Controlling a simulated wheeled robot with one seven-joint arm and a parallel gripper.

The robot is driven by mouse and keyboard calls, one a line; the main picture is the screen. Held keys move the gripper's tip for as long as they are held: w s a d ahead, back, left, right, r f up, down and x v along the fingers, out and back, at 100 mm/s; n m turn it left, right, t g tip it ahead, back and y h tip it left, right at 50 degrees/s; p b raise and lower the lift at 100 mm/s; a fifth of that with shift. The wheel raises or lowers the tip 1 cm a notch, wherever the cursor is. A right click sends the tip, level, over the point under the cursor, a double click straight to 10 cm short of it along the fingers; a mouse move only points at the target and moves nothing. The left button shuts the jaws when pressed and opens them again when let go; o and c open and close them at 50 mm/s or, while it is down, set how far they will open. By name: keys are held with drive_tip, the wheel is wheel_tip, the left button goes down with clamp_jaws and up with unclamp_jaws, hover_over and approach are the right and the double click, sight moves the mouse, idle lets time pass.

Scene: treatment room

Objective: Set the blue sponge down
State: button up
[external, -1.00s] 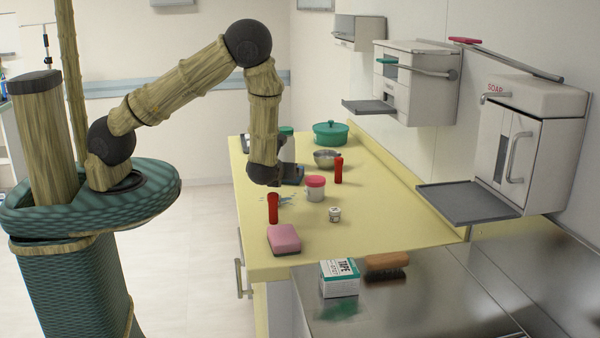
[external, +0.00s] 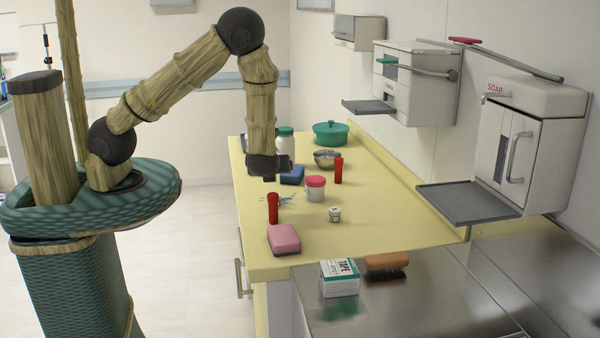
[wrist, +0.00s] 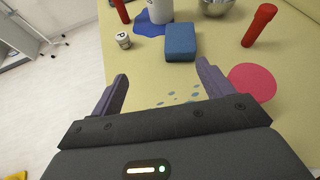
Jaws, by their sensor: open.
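The blue sponge (external: 292,175) rests on the yellow counter, just right of my gripper in the external view. In the wrist view the blue sponge (wrist: 181,42) lies flat beyond my fingertips, with counter showing between. My gripper (external: 270,179) is above the counter's left side. In the wrist view my gripper (wrist: 164,77) has its two fingers wide apart, with nothing between them.
A white tub with a red lid (external: 315,187) and red tubes (external: 273,208) (external: 338,170) stand nearby. A green-lidded bottle (external: 285,141), a metal bowl (external: 327,159) and a green pot (external: 330,133) are farther back. A pink sponge (external: 284,239) lies at the front edge.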

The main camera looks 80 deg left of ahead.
drive_tip(key=s+d+r+n+g+h, duration=0.4)
drive_tip(key=s+d+n+g+h, duration=0.1)
drive_tip(key=s+n, duration=0.5)
drive_tip(key=d+r+n+t+h, duration=0.4)
drive_tip(key=d+r+n+h, duration=0.3)
drive_tip(key=d+n, duration=0.3)
drive_tip(key=shift+s+d, duration=0.45)
drive_tip(key=shift+d, duration=0.25)
